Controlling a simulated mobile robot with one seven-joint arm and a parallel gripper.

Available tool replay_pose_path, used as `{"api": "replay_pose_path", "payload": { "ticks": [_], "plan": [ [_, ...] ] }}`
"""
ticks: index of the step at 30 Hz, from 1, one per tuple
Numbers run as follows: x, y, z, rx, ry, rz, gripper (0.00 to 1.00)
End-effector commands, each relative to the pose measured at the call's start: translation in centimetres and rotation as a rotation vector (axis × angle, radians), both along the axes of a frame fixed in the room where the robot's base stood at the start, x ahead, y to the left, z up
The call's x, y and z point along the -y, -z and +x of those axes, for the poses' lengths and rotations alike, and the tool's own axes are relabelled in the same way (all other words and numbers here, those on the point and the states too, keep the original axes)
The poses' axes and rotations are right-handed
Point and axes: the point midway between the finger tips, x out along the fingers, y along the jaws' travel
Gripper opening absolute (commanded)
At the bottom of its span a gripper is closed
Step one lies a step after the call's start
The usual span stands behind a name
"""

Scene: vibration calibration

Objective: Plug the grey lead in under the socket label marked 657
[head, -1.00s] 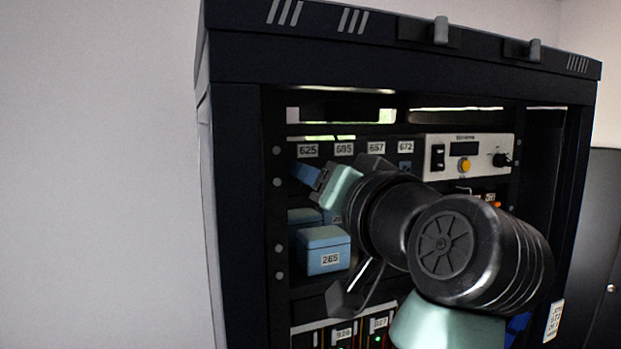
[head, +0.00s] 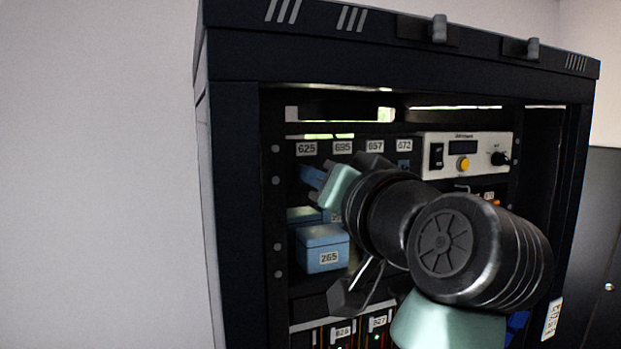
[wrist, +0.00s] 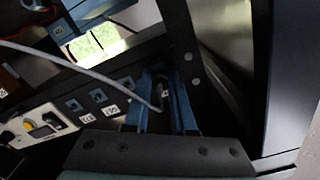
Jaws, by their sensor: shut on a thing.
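The label 657 (head: 375,146) is third in the row on the rack panel in the head view, between 695 (head: 342,147) and 672 (head: 404,145). The socket under it is hidden behind my arm. My gripper (head: 313,177) is at the panel's left end, just below label 625 (head: 307,149). In the wrist view my gripper (wrist: 162,76) is shut on the grey lead, whose thin cable (wrist: 100,76) loops away to the left. The plug between the blue fingers is dark and hard to make out. Whether it touches the panel I cannot tell.
In the wrist view several blue sockets (wrist: 98,96) line the panel left of the fingers. A white instrument (head: 465,153) with a yellow button adjoins the row. A blue box marked 265 (head: 322,249) sits below my gripper. The rack's side post (head: 238,220) is close on the left.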

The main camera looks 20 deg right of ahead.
Motion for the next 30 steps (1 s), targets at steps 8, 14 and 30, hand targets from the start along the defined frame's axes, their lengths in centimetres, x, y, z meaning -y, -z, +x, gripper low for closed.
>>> {"api": "replay_pose_path", "payload": {
  "ticks": [8,14,30],
  "plan": [
    [0.16,0.17,-0.03,0.005,0.003,-0.17,0.0],
    [0.15,0.15,-0.01,0.008,0.003,-0.283,0.0],
    [0.18,0.17,-0.01,0.011,0.004,-0.363,0.0]
  ]
}}
